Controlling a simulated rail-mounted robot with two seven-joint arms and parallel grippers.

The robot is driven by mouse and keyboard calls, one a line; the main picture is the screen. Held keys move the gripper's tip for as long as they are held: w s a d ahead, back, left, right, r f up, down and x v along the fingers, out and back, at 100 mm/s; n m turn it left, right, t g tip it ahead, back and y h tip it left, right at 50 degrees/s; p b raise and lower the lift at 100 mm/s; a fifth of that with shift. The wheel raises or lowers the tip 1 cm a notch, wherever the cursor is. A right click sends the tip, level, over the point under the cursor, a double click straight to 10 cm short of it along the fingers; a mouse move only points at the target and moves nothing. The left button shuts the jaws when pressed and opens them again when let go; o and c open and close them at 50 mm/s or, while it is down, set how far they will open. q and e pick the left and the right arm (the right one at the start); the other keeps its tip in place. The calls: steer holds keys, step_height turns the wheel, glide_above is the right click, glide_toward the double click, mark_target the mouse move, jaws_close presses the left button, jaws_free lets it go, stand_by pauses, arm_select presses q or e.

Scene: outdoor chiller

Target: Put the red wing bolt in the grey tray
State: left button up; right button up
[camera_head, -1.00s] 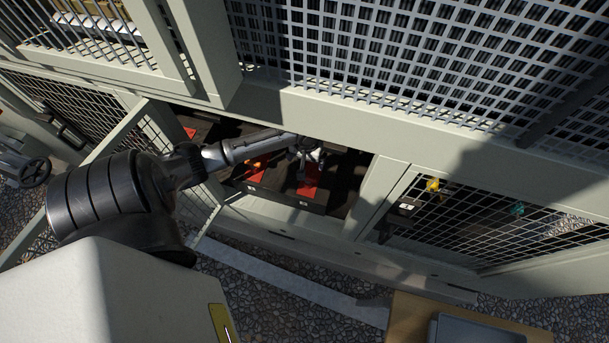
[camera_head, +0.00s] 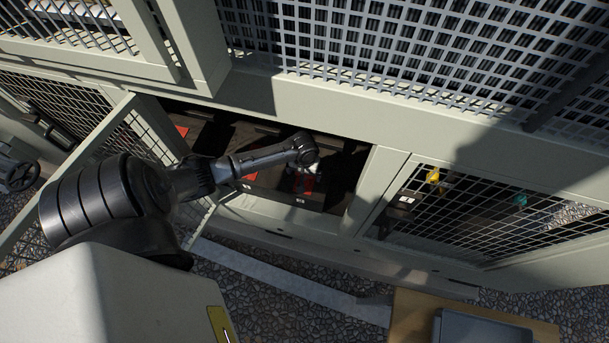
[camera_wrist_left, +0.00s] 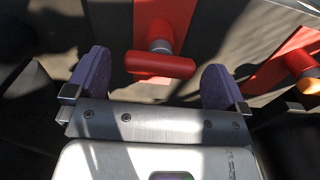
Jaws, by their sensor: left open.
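The red wing bolt (camera_wrist_left: 160,64) shows in the left wrist view as a T-shaped red handle with a grey collar, in front of a red plate. My left gripper (camera_wrist_left: 156,72) is open, with its purple fingers on either side of the handle and a visible gap at each side. In the head view my left gripper (camera_head: 304,172) reaches into the open cabinet bay and is mostly dark and hidden by its wrist. The grey tray (camera_head: 482,328) is at the bottom right, cut off by the picture edge. My right gripper is not in view.
A mesh door (camera_head: 110,150) stands open left of the bay. Yellow (camera_head: 432,176) and teal (camera_head: 519,200) handles sit behind mesh. A wooden table (camera_head: 412,318) bears the tray.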

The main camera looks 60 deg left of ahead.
arm_select(q)
steer(key=shift+f, duration=0.95)
steer(key=shift+c, duration=0.4)
steer(key=c, duration=0.9)
